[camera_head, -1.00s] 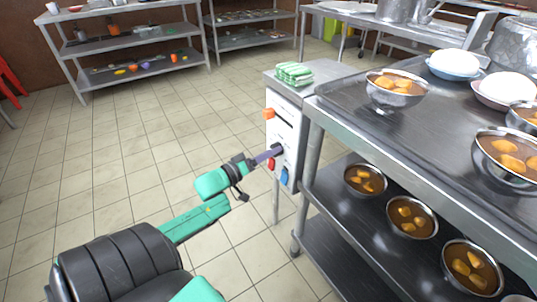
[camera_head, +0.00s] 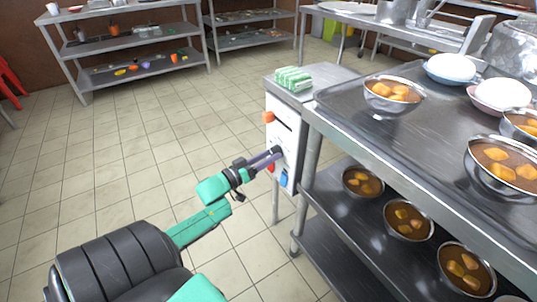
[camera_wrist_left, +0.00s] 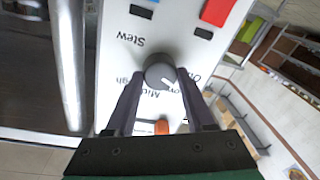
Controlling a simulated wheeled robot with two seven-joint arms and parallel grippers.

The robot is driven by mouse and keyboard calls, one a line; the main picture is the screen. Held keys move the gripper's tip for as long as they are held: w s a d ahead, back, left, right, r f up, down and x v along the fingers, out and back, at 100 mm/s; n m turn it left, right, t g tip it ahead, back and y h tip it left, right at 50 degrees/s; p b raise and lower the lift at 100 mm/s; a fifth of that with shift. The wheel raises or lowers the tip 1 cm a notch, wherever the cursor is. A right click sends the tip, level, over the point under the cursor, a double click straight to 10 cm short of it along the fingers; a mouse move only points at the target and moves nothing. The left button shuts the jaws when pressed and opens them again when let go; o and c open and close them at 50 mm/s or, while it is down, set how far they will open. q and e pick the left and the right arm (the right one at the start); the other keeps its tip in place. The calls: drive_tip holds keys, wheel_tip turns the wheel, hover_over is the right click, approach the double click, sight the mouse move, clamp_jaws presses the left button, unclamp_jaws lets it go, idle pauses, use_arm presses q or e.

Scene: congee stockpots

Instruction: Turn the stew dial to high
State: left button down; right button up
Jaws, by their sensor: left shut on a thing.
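The dark round stew dial (camera_wrist_left: 160,70) sits on the white panel (camera_wrist_left: 117,55) below the word "Stew", which appears upside down in the left wrist view. Its pale pointer mark faces down and right, toward the partly hidden "Low" label. "Mid" lies below the dial and part of "High" shows to its left. My left gripper (camera_wrist_left: 161,88) has one dark finger on each side of the dial and is shut on it. In the head view my left gripper (camera_head: 275,157) reaches the front of the control box. My right gripper is not in view.
An orange knob (camera_head: 268,117) is above the dial; a blue switch (camera_head: 284,178) and a red one are below. Folded green cloths (camera_head: 294,79) lie on the box. A steel table (camera_head: 335,118) with bowls of stew stands close on the right.

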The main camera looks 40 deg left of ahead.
use_arm(q)
drive_tip(key=shift+a+f+m+h+b, duration=0.1)
drive_tip(key=shift+m+h+b, duration=0.45)
drive_tip(key=shift+m, duration=3.6)
drive_tip(key=shift+a+m+h+b, duration=0.1)
drive_tip(key=shift+m+h+b, duration=0.4)
drive_tip(key=shift+m, duration=3.6)
drive_tip(key=shift+f+m+h+b, duration=0.1)
drive_tip(key=shift+m+h+b, duration=0.45)
drive_tip(key=shift+m, duration=3.6)
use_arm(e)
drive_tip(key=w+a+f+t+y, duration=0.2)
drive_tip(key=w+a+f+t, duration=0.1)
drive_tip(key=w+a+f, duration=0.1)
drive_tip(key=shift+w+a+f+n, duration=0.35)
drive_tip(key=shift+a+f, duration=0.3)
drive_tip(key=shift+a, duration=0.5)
use_arm(q)
drive_tip(key=shift+c, duration=1.3)
unclamp_jaws()
drive_tip(key=shift+r, duration=0.1)
drive_tip(key=shift+s, duration=0.1)
